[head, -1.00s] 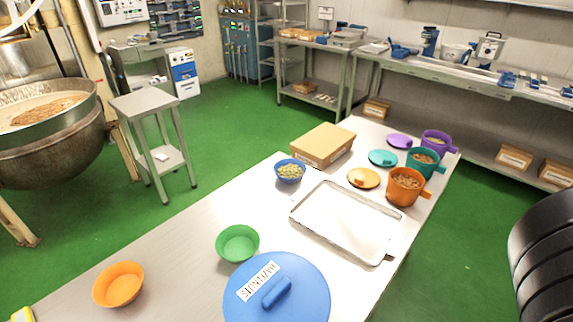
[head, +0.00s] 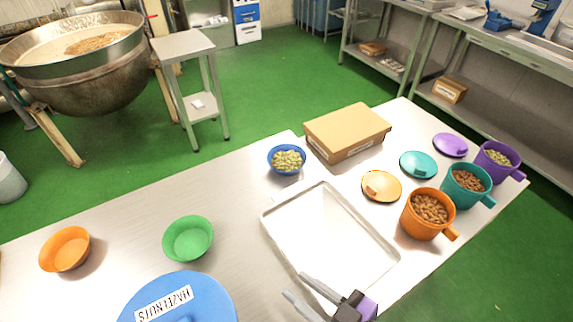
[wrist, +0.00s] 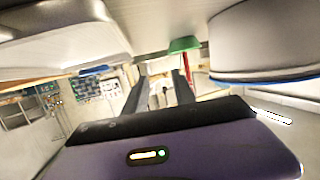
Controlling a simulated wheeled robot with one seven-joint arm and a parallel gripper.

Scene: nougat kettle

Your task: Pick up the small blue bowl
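The small blue bowl (head: 287,160) stands upright on the steel table, holding green nuts, behind the top left of the metal tray and left of the cardboard box. My gripper (head: 294,284) is low in the head view, over the near end of the tray. It is well on the near side of the bowl and apart from it. In the wrist view my two dark fingers (wrist: 160,85) are spread with nothing seen between them.
The metal tray (head: 325,235) lies between gripper and bowl. A cardboard box (head: 347,128) is right of the bowl. A green bowl (head: 188,239), an orange bowl (head: 65,249) and a blue lid (head: 180,295) are left. Mugs, including an orange one (head: 425,215), stand right.

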